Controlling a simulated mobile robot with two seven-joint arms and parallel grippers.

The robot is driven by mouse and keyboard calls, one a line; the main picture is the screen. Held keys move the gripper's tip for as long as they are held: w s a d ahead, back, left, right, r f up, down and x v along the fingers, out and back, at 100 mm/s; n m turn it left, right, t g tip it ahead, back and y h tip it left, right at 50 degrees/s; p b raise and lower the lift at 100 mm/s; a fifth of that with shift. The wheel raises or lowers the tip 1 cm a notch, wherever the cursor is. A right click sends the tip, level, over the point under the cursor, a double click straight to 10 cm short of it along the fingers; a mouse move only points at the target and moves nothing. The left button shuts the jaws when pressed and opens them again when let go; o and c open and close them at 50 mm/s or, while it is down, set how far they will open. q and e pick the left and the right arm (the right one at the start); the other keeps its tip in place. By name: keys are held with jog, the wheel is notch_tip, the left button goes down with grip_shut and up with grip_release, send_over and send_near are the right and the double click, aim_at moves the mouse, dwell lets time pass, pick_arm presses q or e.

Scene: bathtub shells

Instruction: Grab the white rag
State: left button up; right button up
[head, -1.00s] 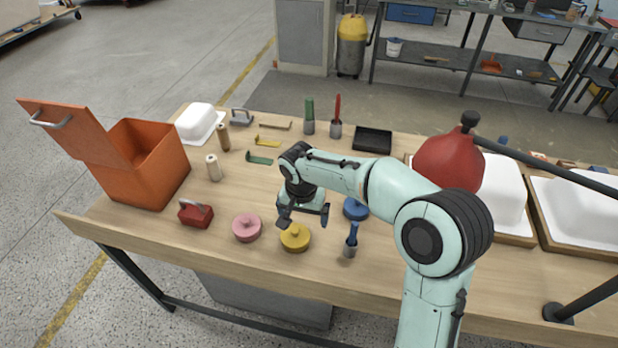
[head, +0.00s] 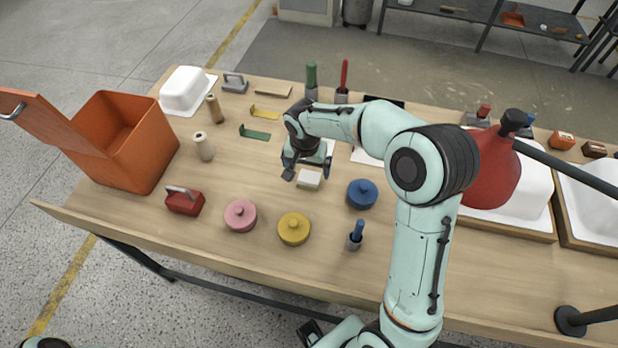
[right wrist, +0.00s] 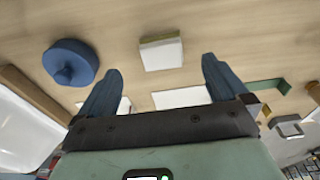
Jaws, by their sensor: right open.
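Flat white pieces lie on the wooden table; one (head: 365,157) is partly behind my right arm in the head view. In the right wrist view, a white sheet (right wrist: 182,97) lies between the fingers, and another white piece (right wrist: 123,106) is mostly hidden by the left finger. I cannot tell which is the rag. A small block (head: 309,180) with a white top and yellowish side sits just below my right gripper (head: 307,172). The block also shows beyond the fingertips in the right wrist view (right wrist: 162,53). My right gripper is open and empty, pointing down.
Blue (head: 362,194), yellow (head: 293,229) and pink (head: 240,215) round lidded pieces stand near the front. A blue-handled brush (head: 356,236) stands beside them. An open orange box (head: 128,140) is at left; a red bottle (head: 492,168) and white tub shells (head: 530,190) are right.

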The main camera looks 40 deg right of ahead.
aim_at(309, 176)
jog(key=f, duration=0.3)
jog(key=shift+w+d, duration=0.2)
jog(key=f, duration=0.1)
jog(key=d+f, duration=0.1)
jog(key=f, duration=0.1)
jog(key=w+f, duration=0.1)
jog(key=f, duration=0.1)
jog(key=shift+w+d, duration=0.1)
jog(key=shift+d, duration=0.05)
jog(key=c, duration=1)
